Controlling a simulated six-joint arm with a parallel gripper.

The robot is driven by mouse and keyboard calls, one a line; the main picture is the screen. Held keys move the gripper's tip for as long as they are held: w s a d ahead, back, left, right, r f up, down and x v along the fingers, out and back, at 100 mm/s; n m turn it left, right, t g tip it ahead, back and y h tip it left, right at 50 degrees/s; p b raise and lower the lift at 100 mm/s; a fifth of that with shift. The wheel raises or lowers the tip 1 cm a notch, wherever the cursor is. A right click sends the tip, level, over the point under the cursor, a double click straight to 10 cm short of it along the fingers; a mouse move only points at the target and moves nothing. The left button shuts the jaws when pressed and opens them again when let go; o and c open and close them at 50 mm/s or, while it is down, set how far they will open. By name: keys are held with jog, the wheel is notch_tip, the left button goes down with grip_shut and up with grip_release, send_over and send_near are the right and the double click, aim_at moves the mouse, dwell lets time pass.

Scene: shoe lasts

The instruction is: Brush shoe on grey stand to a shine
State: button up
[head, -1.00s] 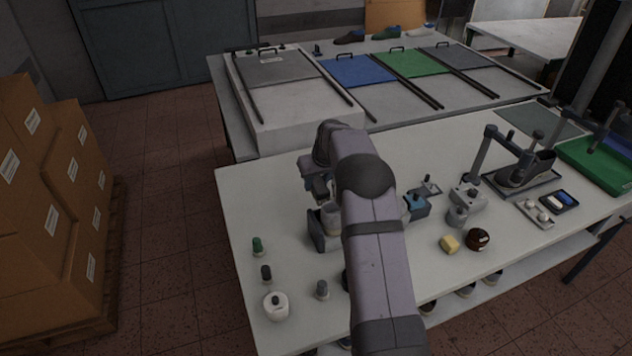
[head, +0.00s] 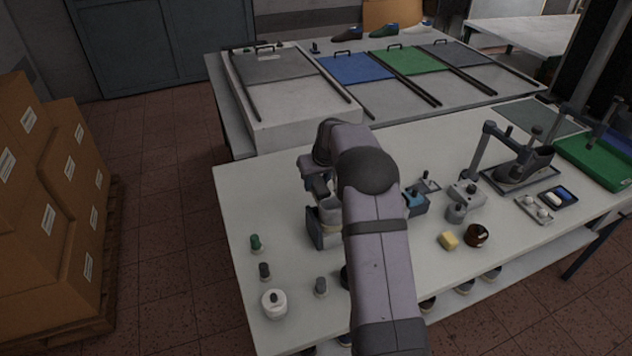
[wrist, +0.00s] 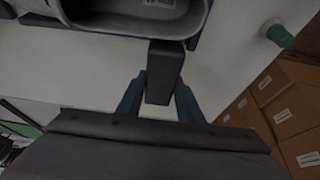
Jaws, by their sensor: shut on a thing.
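A dark shoe (head: 533,163) sits on a grey stand (head: 485,150) with a post and arm, over a dark tray, on the right part of the table. My gripper (wrist: 158,100) is shut on a dark block-like handle (wrist: 164,68) in the wrist view. The handle's upper end meets the rim of a grey, rounded, hollow holder (wrist: 190,38). Whether it is clear of the holder I cannot tell. In the head view my arm hides the fingertips, and the grey holder (head: 318,232) shows just left of the arm. The bristles are not visible.
A yellow block (head: 448,241) and a round brown jar (head: 476,236) stand right of my arm. A blue-topped box (head: 416,203) is close beside the arm. Small bottles, including a green one (head: 256,243), and a white pot (head: 274,304) stand at the left. A green tray (head: 600,165) lies right.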

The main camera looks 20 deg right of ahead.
jog(key=shift+d, duration=0.15)
jog(key=shift+d, duration=0.7)
jog(key=shift+d, duration=0.1)
jog(key=shift+d, duration=0.7)
jog(key=shift+d, duration=0.1)
jog(key=shift+d, duration=0.7)
jog(key=shift+d+p, duration=0.4)
jog(key=shift+d, duration=0.4)
